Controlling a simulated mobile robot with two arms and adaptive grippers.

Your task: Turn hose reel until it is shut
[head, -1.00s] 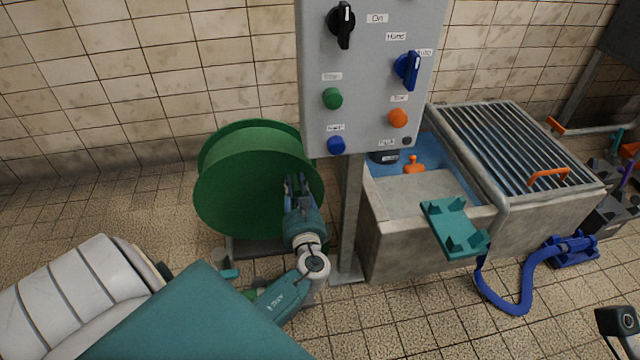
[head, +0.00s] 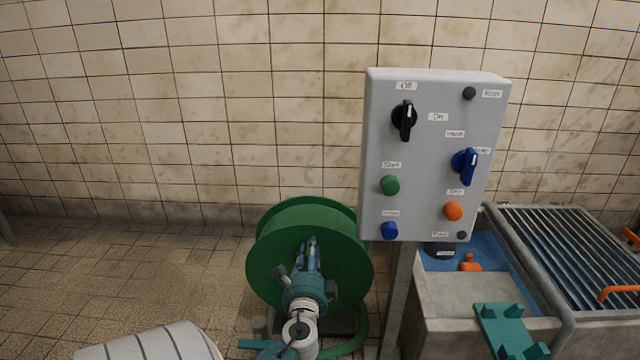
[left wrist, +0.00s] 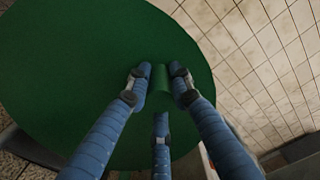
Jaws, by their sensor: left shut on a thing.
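The green hose reel (head: 266,262) stands low in front of the tiled wall, left of the control panel's post. Its round side disc faces me and also fills much of the left wrist view (left wrist: 80,60). My left gripper (head: 309,245) is at the disc's face, pointing at it. In the left wrist view, the fingers (left wrist: 159,85) are closed around a small green handle (left wrist: 159,77) that sticks out near the disc's edge. The handle is hidden by the fingers in the head view. My right gripper is not in view.
A grey control panel (head: 432,205) on a post (head: 396,295) stands just right of the reel. A concrete basin (head: 445,290) with a metal grating (head: 570,245) is farther right.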

